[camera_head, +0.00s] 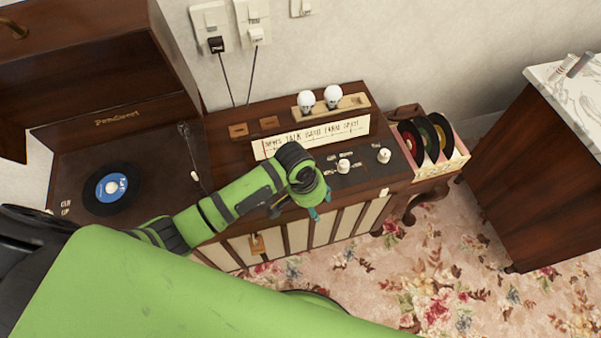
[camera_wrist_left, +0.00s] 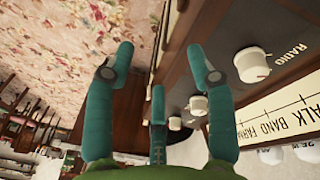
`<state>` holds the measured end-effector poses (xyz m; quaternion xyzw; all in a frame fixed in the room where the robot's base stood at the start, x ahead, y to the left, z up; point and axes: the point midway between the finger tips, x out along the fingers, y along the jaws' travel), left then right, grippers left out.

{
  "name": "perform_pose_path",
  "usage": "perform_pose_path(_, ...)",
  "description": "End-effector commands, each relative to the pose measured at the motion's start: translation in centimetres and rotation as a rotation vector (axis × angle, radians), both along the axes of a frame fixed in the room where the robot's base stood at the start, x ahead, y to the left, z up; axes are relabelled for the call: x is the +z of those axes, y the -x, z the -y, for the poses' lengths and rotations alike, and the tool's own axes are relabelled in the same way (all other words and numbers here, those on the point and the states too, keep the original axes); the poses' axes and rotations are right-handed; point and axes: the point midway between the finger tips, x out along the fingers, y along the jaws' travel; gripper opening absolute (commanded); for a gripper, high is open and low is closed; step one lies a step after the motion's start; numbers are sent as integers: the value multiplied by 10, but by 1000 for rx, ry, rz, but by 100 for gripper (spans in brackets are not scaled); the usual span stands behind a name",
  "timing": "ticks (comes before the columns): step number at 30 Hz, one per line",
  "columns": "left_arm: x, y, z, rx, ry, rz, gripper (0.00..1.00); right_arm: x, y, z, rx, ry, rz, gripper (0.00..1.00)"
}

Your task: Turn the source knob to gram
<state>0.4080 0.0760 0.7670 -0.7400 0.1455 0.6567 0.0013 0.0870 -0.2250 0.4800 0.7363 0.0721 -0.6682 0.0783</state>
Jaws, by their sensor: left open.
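The wooden radio-gramophone cabinet (camera_head: 226,155) has a dark control panel (camera_head: 330,180) with white knobs. Two knobs show in the head view, a middle one (camera_head: 344,166) and a right one (camera_head: 384,155). In the left wrist view, a large white knob (camera_wrist_left: 252,64) sits by the word RADIO, right of the fingers; it looks like the source knob. Smaller knobs (camera_wrist_left: 198,105) lie lower. My arm hides the panel's left part. My right gripper is out of view.
The lettered dial strip (camera_head: 312,138) runs behind the knobs. A turntable with a blue-labelled record (camera_head: 112,188) lies left under an open lid. A record rack (camera_head: 433,142) stands right. A marble-topped cabinet (camera_head: 545,170) is farther right. Flowered carpet (camera_head: 440,265) lies in front.

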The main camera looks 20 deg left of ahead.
Motion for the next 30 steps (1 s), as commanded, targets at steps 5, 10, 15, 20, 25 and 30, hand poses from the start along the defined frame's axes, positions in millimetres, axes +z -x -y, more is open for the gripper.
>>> perform_pose_path(5,18,-51,-31,82,-113,-70,55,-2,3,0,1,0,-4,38)
perform_pose_path(10,34,-76,-57,171,-186,-108,55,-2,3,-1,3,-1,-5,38)
perform_pose_path(15,35,-84,-67,207,-208,-121,55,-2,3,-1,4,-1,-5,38)
perform_pose_path(20,13,-83,-67,208,-209,-122,55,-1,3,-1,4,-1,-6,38)
perform_pose_path(25,-13,-84,-67,207,-207,-119,55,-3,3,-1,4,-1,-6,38)
perform_pose_path(30,-27,-84,-66,205,-205,-118,55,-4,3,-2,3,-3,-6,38)
